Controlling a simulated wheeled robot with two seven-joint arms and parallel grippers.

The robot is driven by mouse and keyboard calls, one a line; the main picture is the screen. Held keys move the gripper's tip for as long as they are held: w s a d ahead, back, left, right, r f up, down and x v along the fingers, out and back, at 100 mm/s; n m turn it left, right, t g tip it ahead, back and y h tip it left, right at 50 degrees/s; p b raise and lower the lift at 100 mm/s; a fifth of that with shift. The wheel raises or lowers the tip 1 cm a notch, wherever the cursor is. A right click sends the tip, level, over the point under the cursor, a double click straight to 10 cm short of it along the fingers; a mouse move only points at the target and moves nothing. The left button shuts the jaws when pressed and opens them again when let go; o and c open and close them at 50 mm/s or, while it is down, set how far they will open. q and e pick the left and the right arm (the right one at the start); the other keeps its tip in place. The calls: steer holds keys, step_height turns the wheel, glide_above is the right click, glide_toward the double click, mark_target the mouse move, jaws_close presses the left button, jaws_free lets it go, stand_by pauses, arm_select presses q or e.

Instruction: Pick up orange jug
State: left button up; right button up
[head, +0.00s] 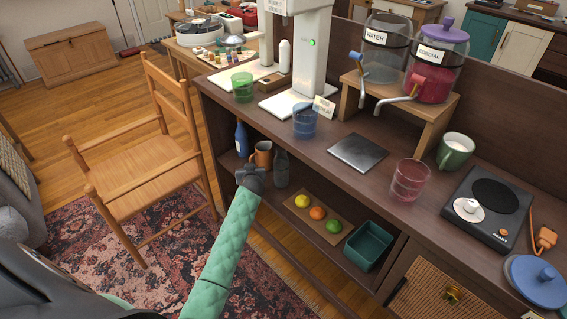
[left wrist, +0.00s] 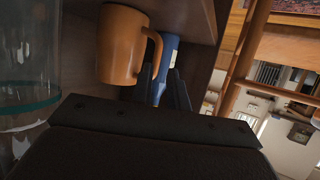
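The orange jug (head: 262,153) stands on the lower shelf of the dark wooden counter, between a blue bottle and a grey bottle. My left gripper (head: 250,172) is just in front of it in the head view and hides its lower part. Whether a finger touches the handle cannot be told. My right gripper is in neither view.
The blue bottle (head: 241,139) and grey bottle (head: 281,169) stand close on either side of the jug. A board with fruit (head: 301,212) and a green bin (head: 368,246) lie further right on the shelf. The countertop (head: 335,135) overhangs. A wooden chair (head: 135,178) stands left.

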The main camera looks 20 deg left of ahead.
mark_target(261, 158)
arm_select(q)
steer(key=shift+w+a+r, duration=0.1)
steer(key=shift+w+r, duration=0.05)
steer(key=shift+w, duration=0.35)
steer(key=shift+w+a, duration=0.15)
steer(key=shift+w, duration=0.1)
steer(key=shift+f+x, duration=0.2)
steer(key=shift+x, duration=1.5)
steer(key=shift+f+x, duration=0.25)
steer(key=shift+x, duration=1.45)
steer(key=shift+s, duration=0.15)
steer(key=shift+c, duration=0.5)
jaws_close()
